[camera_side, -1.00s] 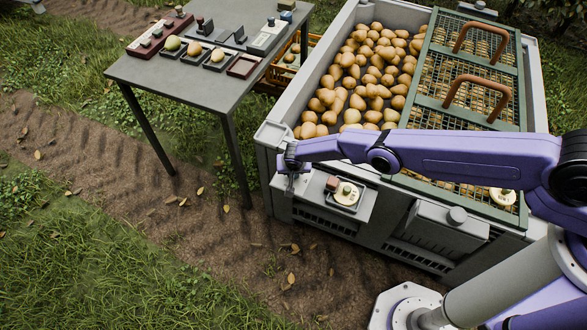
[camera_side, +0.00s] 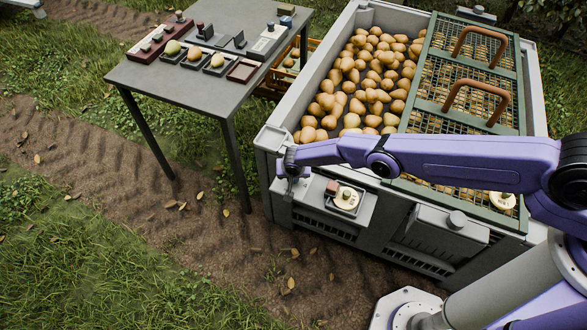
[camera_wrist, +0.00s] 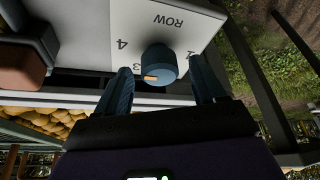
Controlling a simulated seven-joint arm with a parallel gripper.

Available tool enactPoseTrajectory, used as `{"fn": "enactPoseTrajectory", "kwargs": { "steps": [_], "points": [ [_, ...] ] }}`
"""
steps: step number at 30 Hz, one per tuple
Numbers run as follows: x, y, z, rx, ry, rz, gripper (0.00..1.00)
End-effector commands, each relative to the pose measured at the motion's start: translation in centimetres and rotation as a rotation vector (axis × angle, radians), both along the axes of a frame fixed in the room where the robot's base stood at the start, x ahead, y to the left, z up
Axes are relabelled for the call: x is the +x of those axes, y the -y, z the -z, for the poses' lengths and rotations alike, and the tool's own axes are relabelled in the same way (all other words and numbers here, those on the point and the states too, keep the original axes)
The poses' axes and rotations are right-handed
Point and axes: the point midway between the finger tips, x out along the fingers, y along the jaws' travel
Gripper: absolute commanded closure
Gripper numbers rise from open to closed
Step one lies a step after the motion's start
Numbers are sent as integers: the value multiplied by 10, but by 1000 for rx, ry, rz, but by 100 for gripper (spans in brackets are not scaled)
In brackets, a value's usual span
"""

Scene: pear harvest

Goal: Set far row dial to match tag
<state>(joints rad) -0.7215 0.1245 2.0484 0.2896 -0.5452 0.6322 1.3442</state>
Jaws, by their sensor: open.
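A dark blue row dial (camera_wrist: 158,62) with an orange pointer mark stands on a pale panel (camera_wrist: 150,20) in the wrist view. The panel reads ROW upside down, with 4 and 1 readable and a 3 partly covered near the dial. The orange mark faces the lower left, toward the 3. My gripper (camera_wrist: 160,70) is open, one finger on each side of the dial; I cannot tell whether either touches it. In the side view my gripper (camera_side: 291,188) is small and points down at the near left corner of the bin. I cannot make out the tag for certain.
The grey bin (camera_side: 265,160) holds many pears (camera_side: 365,75), with green mesh lids (camera_side: 470,100) on its right. A front shelf (camera_side: 362,212) carries a reddish block (camera_side: 332,187) and a cream disc (camera_side: 347,202). A grey table (camera_side: 150,75) with trays stands at upper left.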

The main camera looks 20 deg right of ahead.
Motion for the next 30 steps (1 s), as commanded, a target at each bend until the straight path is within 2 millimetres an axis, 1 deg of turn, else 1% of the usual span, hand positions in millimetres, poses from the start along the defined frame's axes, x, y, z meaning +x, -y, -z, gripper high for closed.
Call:
{"fn": "enactPoseTrajectory", "kwargs": {
  "steps": [12, 20, 30],
  "points": [
    [-3, -4, -15, -4, 4, 0, 30],
    [-11, -4, -28, 0, -1, -2, 30],
    [-23, -9, -60, 1, 0, -3, 30]
  ]
}}
